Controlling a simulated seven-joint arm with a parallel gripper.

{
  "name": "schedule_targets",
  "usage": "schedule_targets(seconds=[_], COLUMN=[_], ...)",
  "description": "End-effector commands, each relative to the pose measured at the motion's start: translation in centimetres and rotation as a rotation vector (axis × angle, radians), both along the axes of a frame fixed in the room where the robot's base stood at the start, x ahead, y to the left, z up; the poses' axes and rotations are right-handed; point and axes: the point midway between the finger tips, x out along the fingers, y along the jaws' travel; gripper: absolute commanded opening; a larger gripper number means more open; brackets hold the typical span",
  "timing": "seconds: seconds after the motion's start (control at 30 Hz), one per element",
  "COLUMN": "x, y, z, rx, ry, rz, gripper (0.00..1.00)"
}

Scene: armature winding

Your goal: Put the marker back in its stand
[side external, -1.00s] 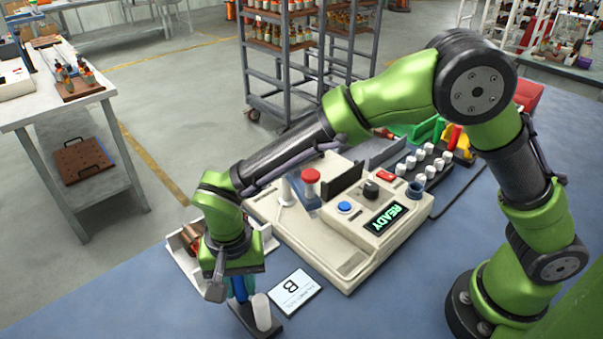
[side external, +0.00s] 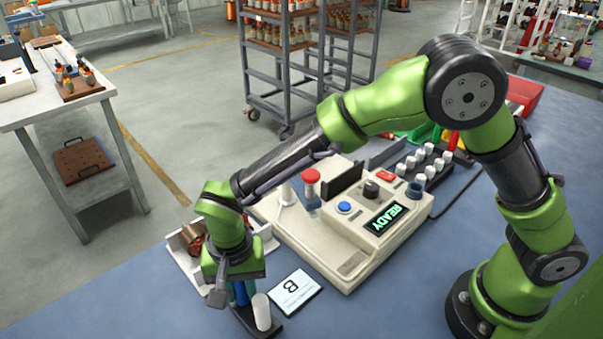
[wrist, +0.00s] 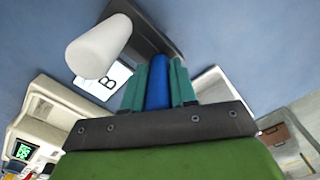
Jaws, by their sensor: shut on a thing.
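The blue marker (wrist: 158,85) is held upright between the teal fingers of my gripper (wrist: 160,82). In the side external view the marker (side external: 240,293) shows below my gripper (side external: 241,292), partly covered by the fingers. A dark flat stand (side external: 268,329) lies on the blue bench under it, with a white cylinder (side external: 262,312) upright on it, just right of the marker. In the wrist view the stand (wrist: 150,30) lies beyond the fingertips and the white cylinder (wrist: 98,46) is to their left. The marker's lower end is hidden, so I cannot tell whether it touches the stand.
A card marked B (side external: 295,293) lies right of the stand. A white tray (side external: 267,236) with copper-coloured parts is behind my gripper. The beige winding machine (side external: 340,262) with a READY display stands to the right. Bare bench lies in front of the machine.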

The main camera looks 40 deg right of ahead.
Motion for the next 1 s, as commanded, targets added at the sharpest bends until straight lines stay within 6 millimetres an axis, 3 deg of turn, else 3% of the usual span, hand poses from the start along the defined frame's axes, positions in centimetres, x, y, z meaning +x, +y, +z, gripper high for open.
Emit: schedule_targets(seconds=[0.37, 0.4, 0.6, 0.87, 1.0], x=[-0.01, -0.01, -0.01, -0.01, 0.04], y=[0.0, -0.01, -0.01, -0.01, 0.03], z=[-0.25, -0.25, -0.24, -0.2, 0.74], rx=[0.0, 0.0, 0.0, 0.0, 0.001], ry=[0.0, 0.0, 0.0, 0.0, -0.002], rz=[0.0, 0.0, 0.0, 0.0, 0.0], gripper=[0.0, 0.28, 0.56, 0.56, 0.56])
